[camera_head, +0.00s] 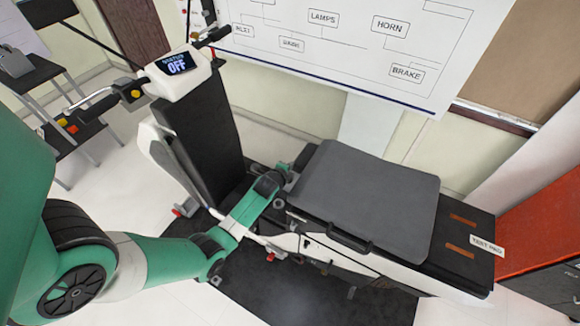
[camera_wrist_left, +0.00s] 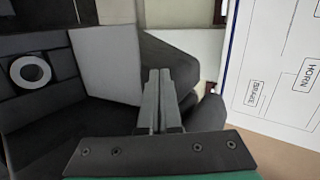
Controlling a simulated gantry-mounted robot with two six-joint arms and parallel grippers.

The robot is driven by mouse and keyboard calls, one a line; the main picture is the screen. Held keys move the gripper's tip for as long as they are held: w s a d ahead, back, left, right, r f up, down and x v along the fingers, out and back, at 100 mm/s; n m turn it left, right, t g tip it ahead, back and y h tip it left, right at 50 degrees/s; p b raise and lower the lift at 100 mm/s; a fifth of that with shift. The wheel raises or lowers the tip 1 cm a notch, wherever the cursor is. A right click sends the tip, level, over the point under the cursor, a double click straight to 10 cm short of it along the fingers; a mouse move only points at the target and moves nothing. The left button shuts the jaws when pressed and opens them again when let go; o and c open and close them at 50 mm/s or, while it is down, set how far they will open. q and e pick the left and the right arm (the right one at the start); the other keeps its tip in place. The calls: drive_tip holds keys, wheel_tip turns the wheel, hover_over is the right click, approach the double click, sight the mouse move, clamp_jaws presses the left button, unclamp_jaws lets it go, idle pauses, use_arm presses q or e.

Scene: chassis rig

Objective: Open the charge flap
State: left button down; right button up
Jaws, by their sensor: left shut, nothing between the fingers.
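My left gripper (camera_head: 287,182) reaches to the front end of the grey seat on the scooter-like rig. Its fingertips are hard to make out in the head view. In the left wrist view its two fingers (camera_wrist_left: 159,88) are shut together and empty. A round light ring with a dark centre (camera_wrist_left: 30,72), like a socket, sits in a dark panel at the left of that view. A flat light grey panel (camera_wrist_left: 106,64) stands between the ring and the fingers. It may be the charge flap, but I cannot tell for sure. My right gripper is out of view.
The grey seat (camera_head: 365,195) lies on the rig's body, with a black handle (camera_head: 338,238) at its side. The dark front column (camera_head: 200,125) carries handlebars and a display (camera_head: 174,64) reading OFF. A whiteboard (camera_head: 345,28) hangs behind. A small table (camera_head: 42,88) stands far left.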

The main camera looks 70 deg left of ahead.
use_arm(q)
drive_tip(key=s+d+r+p, duration=0.2)
drive_tip(key=d+r+p, duration=0.2)
drive_tip(key=r, duration=0.9)
drive_tip(key=p, duration=0.3)
drive_tip(key=shift+s+p, duration=0.15)
drive_tip(key=shift+p, duration=0.15)
drive_tip(key=shift+d, duration=0.1)
